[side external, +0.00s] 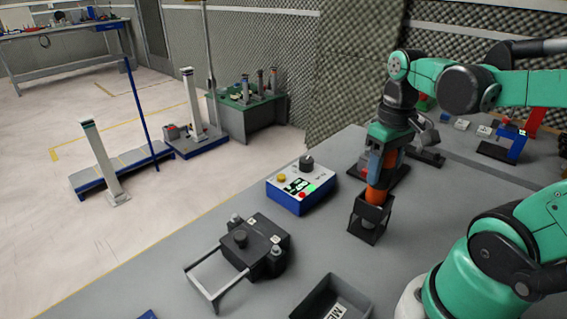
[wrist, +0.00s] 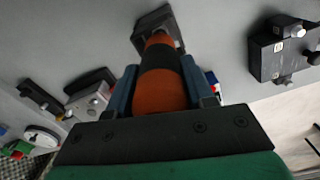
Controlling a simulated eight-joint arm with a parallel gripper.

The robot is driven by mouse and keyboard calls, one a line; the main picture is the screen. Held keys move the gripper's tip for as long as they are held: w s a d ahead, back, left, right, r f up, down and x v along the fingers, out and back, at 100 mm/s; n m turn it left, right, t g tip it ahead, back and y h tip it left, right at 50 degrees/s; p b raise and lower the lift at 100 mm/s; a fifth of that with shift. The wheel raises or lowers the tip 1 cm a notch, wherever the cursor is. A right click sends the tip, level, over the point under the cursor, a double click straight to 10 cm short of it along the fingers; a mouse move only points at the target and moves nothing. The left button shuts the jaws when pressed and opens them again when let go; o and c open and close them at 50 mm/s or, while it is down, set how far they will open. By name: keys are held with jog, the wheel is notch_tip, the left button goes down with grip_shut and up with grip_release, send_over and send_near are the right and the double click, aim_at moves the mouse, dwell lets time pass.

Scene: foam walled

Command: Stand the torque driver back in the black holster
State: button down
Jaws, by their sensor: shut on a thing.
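The torque driver (side external: 377,194) is orange with a black band. My gripper (side external: 382,168) is shut on it and holds it roughly upright. The black holster (side external: 367,237) stands on the grey bench directly under my gripper. In the side view the driver's lower end is at the holster and appears to reach into its open frame; how deep I cannot tell. In the wrist view my gripper (wrist: 160,90) has its blue fingers on either side of the driver (wrist: 158,90), with the holster (wrist: 150,20) beyond it, partly hidden by the driver.
A blue-and-white control box (side external: 302,193) stands left of the holster. A black fixture (side external: 262,240) with a grey frame is at the front left. A dark open bin (side external: 310,302) is at the front. A blue clamp (side external: 514,143) stands at the back right. Bare bench surrounds the holster's front.

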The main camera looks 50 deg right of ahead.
jog(key=shift+f, duration=0.5)
jog(key=shift+c, duration=1.3)
grip_release()
jog(key=shift+r, duration=2.8)
jog(key=shift+w, duration=0.1)
jog(key=w+a+f+n+t, duration=0.3)
jog(key=w+a+t, duration=0.4)
jog(key=a, duration=0.3)
jog(key=shift+f, duration=0.3)
